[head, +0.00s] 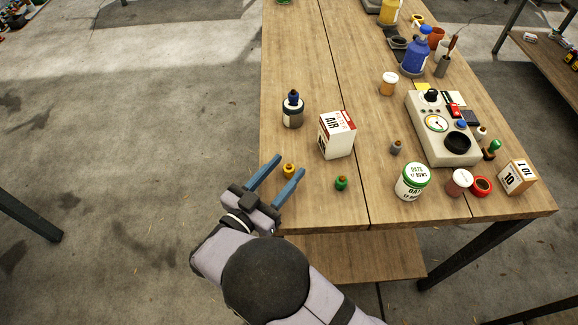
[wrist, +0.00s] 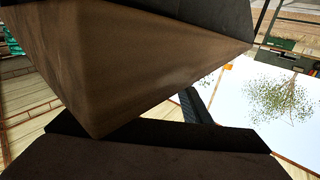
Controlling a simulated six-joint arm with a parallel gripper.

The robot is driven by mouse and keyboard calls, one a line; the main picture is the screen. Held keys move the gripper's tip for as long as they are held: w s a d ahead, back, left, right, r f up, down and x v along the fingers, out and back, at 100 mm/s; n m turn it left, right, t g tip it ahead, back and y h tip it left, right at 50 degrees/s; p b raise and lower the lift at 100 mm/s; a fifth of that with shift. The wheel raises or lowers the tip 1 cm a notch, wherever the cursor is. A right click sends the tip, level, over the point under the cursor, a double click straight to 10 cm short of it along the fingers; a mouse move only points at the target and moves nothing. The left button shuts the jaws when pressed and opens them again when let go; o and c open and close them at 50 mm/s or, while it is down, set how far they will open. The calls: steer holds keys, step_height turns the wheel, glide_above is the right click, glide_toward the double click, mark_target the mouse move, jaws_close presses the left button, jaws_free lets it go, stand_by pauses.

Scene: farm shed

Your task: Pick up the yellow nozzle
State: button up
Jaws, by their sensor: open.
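The yellow nozzle (head: 288,170) is a small piece near the left front corner of the wooden table (head: 315,215) in the head view. My gripper (head: 290,164) is open, with its two blue fingers spread at that corner. In the head view the nozzle shows between the fingers, towards their tips. I cannot tell the gripper's height relative to the nozzle, and no contact is visible. The nozzle does not show in the wrist view, where a brown wooden surface (wrist: 130,60) and dark parts fill much of the picture.
A green-topped nozzle (head: 341,183) stands right of my gripper. A white AIR box (head: 337,137) and a dark bottle (head: 293,112) stand behind. A white can (head: 411,184) and a gauge panel (head: 436,108) are further right. The table's left edge drops to open floor.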

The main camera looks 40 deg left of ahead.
steer(key=shift+w+a, duration=0.15)
steer(key=shift+w, duration=0.95)
steer(key=shift+c, duration=0.6)
jaws_close()
steer(key=shift+s+r+p, duration=0.25)
steer(key=shift+r+p, duration=0.1)
steer(key=shift+p, duration=0.05)
steer(key=s+d+r+p, duration=0.1)
steer(key=s+r+p, duration=0.4)
steer(key=s, duration=0.8)
step_height(320, 180, up, 2)
steer(key=shift+s+d+r, duration=0.15)
steer(key=shift+s+d, duration=0.1)
steer(key=shift+d, duration=0.15)
